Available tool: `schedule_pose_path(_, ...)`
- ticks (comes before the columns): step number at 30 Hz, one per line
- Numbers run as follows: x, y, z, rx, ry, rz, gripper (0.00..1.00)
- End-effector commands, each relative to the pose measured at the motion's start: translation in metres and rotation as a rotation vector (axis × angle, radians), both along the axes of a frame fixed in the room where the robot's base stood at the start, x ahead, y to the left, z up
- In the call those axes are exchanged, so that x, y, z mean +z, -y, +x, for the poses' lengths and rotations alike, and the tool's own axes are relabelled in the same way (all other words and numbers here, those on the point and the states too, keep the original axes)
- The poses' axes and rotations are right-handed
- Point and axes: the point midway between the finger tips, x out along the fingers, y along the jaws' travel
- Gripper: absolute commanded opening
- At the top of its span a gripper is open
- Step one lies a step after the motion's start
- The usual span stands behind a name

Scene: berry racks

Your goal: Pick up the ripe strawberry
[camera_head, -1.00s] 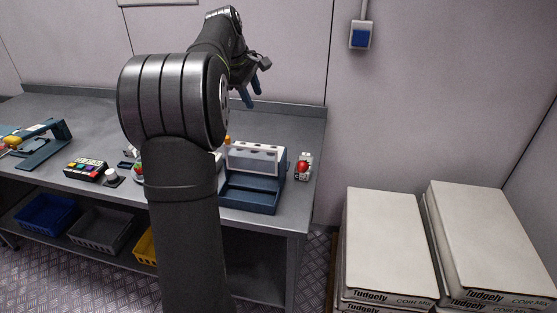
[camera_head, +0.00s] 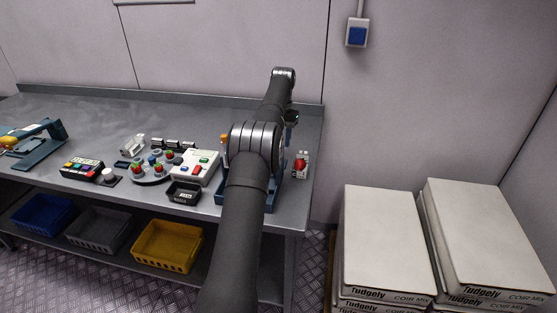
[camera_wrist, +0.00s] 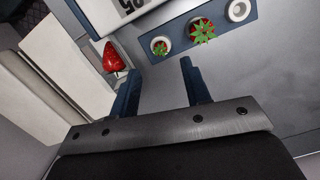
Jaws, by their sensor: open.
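My gripper (camera_wrist: 158,80) is open and empty, with its two blue fingers apart in the wrist view. Beyond the fingertips, a blue strip (camera_wrist: 180,45) holds a small strawberry (camera_wrist: 160,46) and a larger red strawberry (camera_wrist: 201,30) with green leaves, each in a white cup. A third white cup (camera_wrist: 238,10) looks empty.
A glossy red strawberry shape (camera_wrist: 114,58) lies against a white surface left of the fingers. A white device (camera_head: 200,168) and a black tray (camera_head: 184,193) stand left of the arm. The table's right edge is near, with stacked boxes (camera_head: 385,235) beyond it.

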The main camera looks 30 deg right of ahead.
Motion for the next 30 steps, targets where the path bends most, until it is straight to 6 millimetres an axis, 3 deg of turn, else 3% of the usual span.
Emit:
schedule_pose_path(12,-0.055,-0.007,-0.004,0.005,0.001,0.000,0.43)
schedule_pose_path(22,-0.064,-0.007,-0.004,0.006,0.002,-0.002,0.43)
schedule_pose_path(23,-0.064,-0.007,-0.004,0.006,0.002,-0.002,0.41)
schedule_pose_path(27,-0.064,-0.007,-0.004,0.006,0.002,-0.002,0.15)
schedule_pose_path(30,-0.064,-0.007,-0.004,0.006,0.002,-0.002,0.14)
